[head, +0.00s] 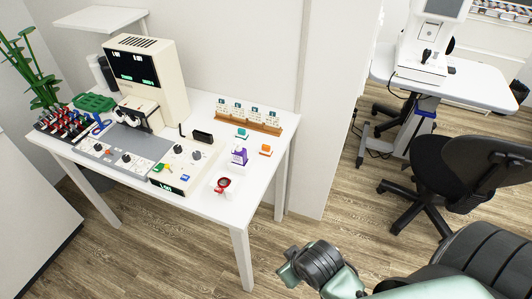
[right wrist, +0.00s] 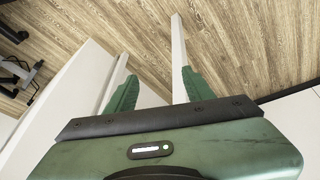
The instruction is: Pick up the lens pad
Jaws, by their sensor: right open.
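A small white pad with a red-rimmed round lens (head: 223,184) lies near the front right corner of the white table (head: 215,207) in the head view. It looks like the lens pad, though no label on it is readable. My right gripper (right wrist: 160,88) is open and empty in the right wrist view, with its two green fingers apart over the floor and a table leg. In the head view, my right arm is at the bottom, in front of the table and well apart from the pad. The pad does not show in the wrist view. My left gripper is not in view.
Behind the pad are a purple bottle (head: 240,156), an orange block (head: 265,150) and a wooden card rack (head: 246,117). A control box (head: 183,168) with knobs stands left of it. A beige machine (head: 148,75) is further back. A black chair (head: 470,165) stands at right.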

